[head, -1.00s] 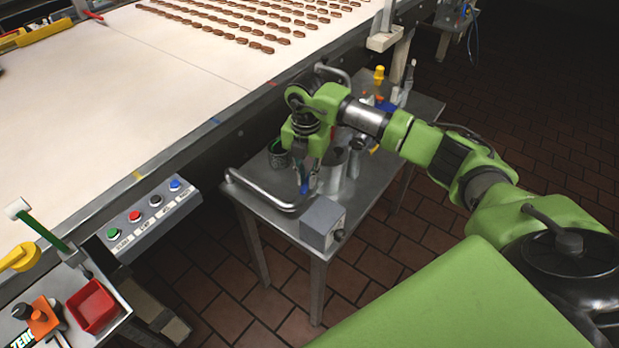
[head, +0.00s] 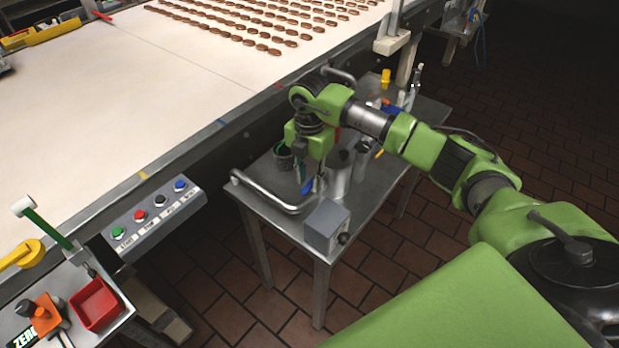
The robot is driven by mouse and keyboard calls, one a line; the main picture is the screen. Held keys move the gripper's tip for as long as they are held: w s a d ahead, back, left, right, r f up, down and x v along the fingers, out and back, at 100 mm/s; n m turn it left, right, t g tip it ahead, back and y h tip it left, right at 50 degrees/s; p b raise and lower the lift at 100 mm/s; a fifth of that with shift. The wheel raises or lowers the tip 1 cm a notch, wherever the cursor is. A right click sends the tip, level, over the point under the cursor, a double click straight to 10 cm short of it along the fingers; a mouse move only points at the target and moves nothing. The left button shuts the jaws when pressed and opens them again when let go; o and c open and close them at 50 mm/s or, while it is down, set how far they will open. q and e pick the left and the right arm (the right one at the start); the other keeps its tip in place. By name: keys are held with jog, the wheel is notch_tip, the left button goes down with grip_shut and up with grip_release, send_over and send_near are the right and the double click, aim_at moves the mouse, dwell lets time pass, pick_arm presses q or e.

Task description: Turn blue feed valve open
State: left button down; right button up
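A small blue piece (head: 308,188), which looks like the blue valve handle, shows low over the grey side table. Its base and stem are too small and covered to make out. My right gripper (head: 310,182) points down from the green wrist, directly at the blue piece. Its two fingers stand apart, one on each side of the blue piece as seen from here. I cannot tell whether they touch it. My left gripper is not in view.
The grey side table (head: 375,205) carries a bent metal pipe (head: 270,198), a grey box (head: 325,227), metal cylinders (head: 340,175) and a dark cup (head: 283,157) close to the gripper. The conveyor (head: 130,110) edge runs beside it. A button panel (head: 150,215) stands left.

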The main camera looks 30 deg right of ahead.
aim_at(310, 185)
dwell(0.3)
notch_tip(310, 185, up, 12)
dwell(0.5)
jog(key=shift+s+f, duration=0.1)
dwell(0.3)
